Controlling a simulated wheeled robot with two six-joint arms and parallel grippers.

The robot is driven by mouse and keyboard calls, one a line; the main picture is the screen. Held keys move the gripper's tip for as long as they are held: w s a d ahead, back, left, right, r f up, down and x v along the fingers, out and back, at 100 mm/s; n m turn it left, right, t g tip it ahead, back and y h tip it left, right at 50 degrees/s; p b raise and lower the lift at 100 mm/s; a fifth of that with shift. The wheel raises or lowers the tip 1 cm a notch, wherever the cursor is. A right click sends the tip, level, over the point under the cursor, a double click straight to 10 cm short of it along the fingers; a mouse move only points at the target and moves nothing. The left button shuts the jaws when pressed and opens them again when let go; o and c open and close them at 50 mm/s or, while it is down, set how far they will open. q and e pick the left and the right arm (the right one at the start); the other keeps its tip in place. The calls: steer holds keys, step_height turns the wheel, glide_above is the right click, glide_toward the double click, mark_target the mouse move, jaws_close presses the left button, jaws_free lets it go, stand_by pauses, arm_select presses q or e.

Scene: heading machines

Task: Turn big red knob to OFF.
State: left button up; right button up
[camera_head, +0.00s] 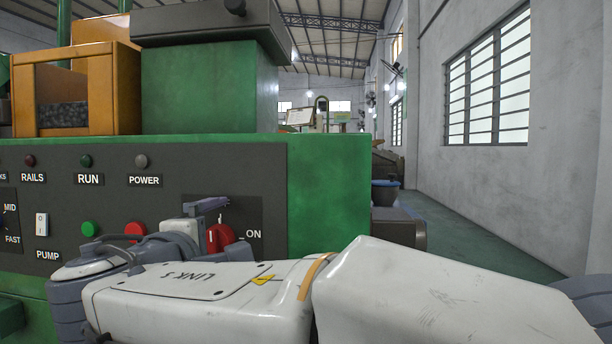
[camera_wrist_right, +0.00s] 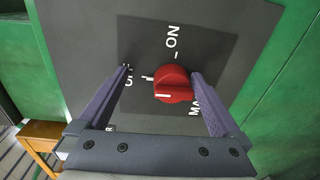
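The big red knob (camera_wrist_right: 173,84) is on a dark panel plate in the right wrist view. A white mark shows on its lower-left face. "ON" and a tick stand above it; a label starting with "O" at its left is partly hidden by a finger. My right gripper (camera_wrist_right: 160,71) is open, with its fingers on either side of the knob. The right finger is close to it; a gap shows at the left, and I cannot tell contact. In the head view the knob (camera_head: 220,237) is partly hidden by my right gripper (camera_head: 213,205). My left gripper is not in view.
The grey panel has a red button (camera_head: 135,230), a green button (camera_head: 90,229), a PUMP switch (camera_head: 42,224) and RAILS, RUN and POWER lamps. The green machine body (camera_head: 328,190) extends right of the panel. An open aisle (camera_head: 465,240) runs along the wall.

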steer(key=shift+m+t+h, duration=0.3)
steer(key=shift+m, duration=0.1)
steer(key=s+d+r, duration=0.1)
steer(key=d+r, duration=0.2)
steer(key=s+d+r, duration=0.1)
steer(key=d+r, duration=0.2)
steer(key=d, duration=0.1)
steer(key=s+d+r+p, duration=0.1)
steer(key=d+r, duration=0.2)
steer(key=shift+d+r, duration=0.1)
steer(key=shift+d, duration=0.2)
steer(key=s+d+f+m+g, duration=0.1)
steer(key=d+f+g, duration=0.2)
steer(key=f, duration=0.5)
steer(key=s+d+f+m+g+h, duration=0.1)
steer(key=d+f+g, duration=0.15)
steer(key=f, duration=0.55)
steer(key=s+d+f+m+g, duration=0.1)
steer(key=s+d+f+g, duration=0.2)
steer(key=f, duration=0.5)
steer(key=s+d+f+m+g+y, duration=0.3)
steer(key=s+f+m+g, duration=0.5)
steer(key=s+f, duration=0.8)
step_height(320, 180, up, 34)
steer(key=g+p, duration=0.1)
steer(key=p, duration=3.4)
steer(key=shift+w+d+r, duration=0.2)
steer(key=shift+d, duration=0.1)
